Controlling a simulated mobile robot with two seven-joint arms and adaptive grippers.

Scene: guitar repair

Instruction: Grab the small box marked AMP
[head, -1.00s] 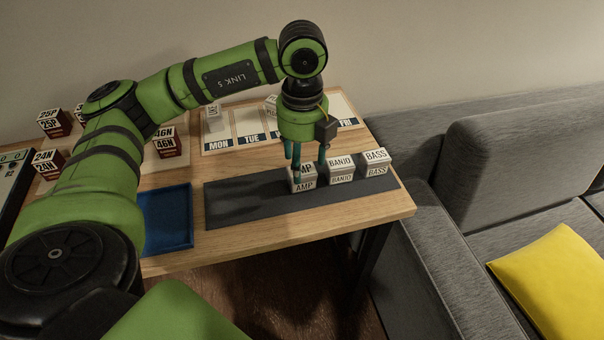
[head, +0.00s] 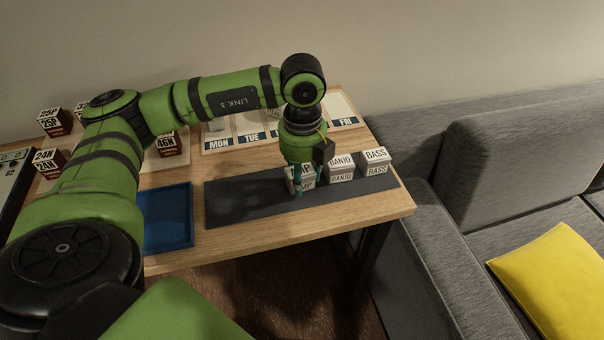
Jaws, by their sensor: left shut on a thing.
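The small box marked AMP (head: 307,183) stands on the dark grey mat (head: 245,203), at the left end of a row of white-labelled boxes. My left gripper (head: 298,183) reaches down from above with its teal fingers around the AMP box and is shut on it. The fingers cover part of the label. The box appears to rest on the mat. My right gripper is not in the view.
The BANJO box (head: 341,168) stands close to the right, then the BASS box (head: 375,161). A blue tray (head: 167,218) lies left of the mat. A weekday board (head: 345,109) and boxes such as 24N (head: 48,164) stand behind. A grey sofa (head: 500,160) flanks the table.

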